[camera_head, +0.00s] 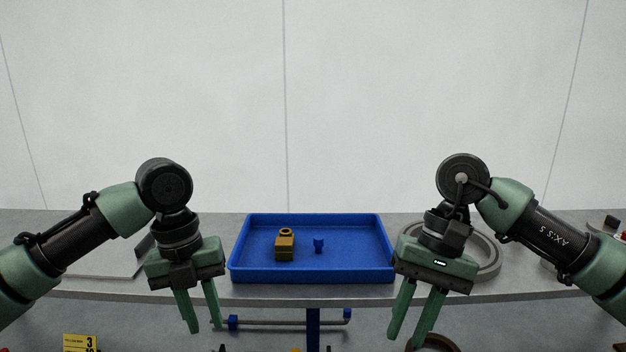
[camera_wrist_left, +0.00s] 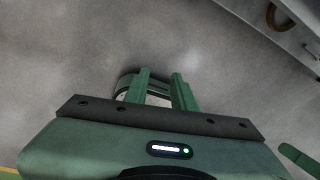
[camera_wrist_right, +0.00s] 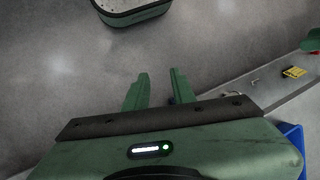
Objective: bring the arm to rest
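My left gripper (camera_head: 205,329) hangs in front of the table's front edge, left of the blue tray. Its two green fingers point down, apart, with nothing between them; they also show apart in the left wrist view (camera_wrist_left: 160,75). My right gripper (camera_head: 406,341) hangs at the front edge, just right of the tray. Its fingers point down, apart and empty, as in the right wrist view (camera_wrist_right: 159,76). Both arms are bent in a near mirror pose.
The blue tray (camera_head: 313,275) on the grey table (camera_head: 210,220) holds a brass-coloured block (camera_head: 285,246) and a small blue part (camera_head: 319,246). A grey ring (camera_head: 489,262) lies behind my right gripper. A yellow label marked 3 (camera_head: 80,343) is at lower left.

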